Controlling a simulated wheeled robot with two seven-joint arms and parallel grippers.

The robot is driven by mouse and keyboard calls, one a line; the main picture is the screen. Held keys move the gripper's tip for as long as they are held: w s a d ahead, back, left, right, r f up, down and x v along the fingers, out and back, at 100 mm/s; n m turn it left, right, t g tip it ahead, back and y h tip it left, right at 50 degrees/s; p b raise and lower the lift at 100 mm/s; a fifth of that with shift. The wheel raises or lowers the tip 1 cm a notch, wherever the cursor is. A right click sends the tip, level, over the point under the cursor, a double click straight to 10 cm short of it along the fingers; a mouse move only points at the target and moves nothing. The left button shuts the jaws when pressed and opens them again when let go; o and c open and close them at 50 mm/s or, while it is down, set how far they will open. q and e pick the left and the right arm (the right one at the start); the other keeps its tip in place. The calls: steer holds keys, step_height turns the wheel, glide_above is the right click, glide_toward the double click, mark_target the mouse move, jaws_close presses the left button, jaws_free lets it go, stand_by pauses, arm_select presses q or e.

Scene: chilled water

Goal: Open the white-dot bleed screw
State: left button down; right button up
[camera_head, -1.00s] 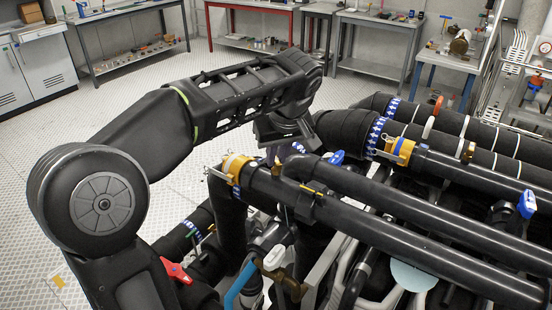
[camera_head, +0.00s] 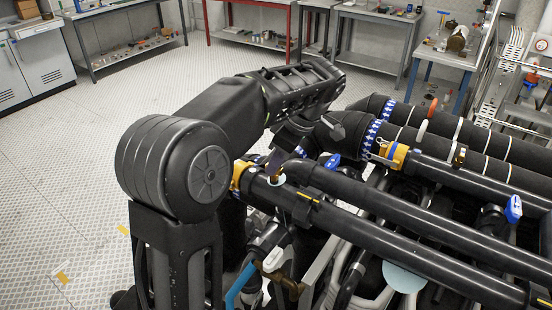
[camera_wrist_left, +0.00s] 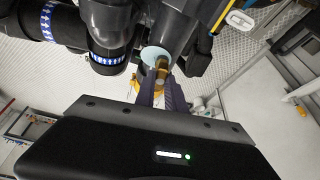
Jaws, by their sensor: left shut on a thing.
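The bleed screw is a small brass fitting (camera_head: 279,174) on a pale white disc (camera_head: 275,182), on top of the black pipe left of centre in the head view. In the left wrist view the brass screw (camera_wrist_left: 162,68) stands in front of the pale disc (camera_wrist_left: 154,54). My left gripper (camera_head: 276,168) reaches down to it from above, and its dark purple fingers (camera_wrist_left: 161,88) are shut on the screw. The arm and wrist hide part of the grip. My right gripper is not in view.
Thick black pipes (camera_head: 400,218) run to the lower right. A blue-handled valve (camera_head: 513,208) and yellow collars (camera_head: 397,154) stand on other pipes. A white handle (camera_head: 273,259) and brass fitting are below the screw. Open floor (camera_head: 60,180) lies left; benches line the back.

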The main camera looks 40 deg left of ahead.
arm_select(q)
steer(key=shift+n, duration=0.3)
steer(key=c, duration=1.4)
jaws_free()
steer(key=shift+m, duration=0.5)
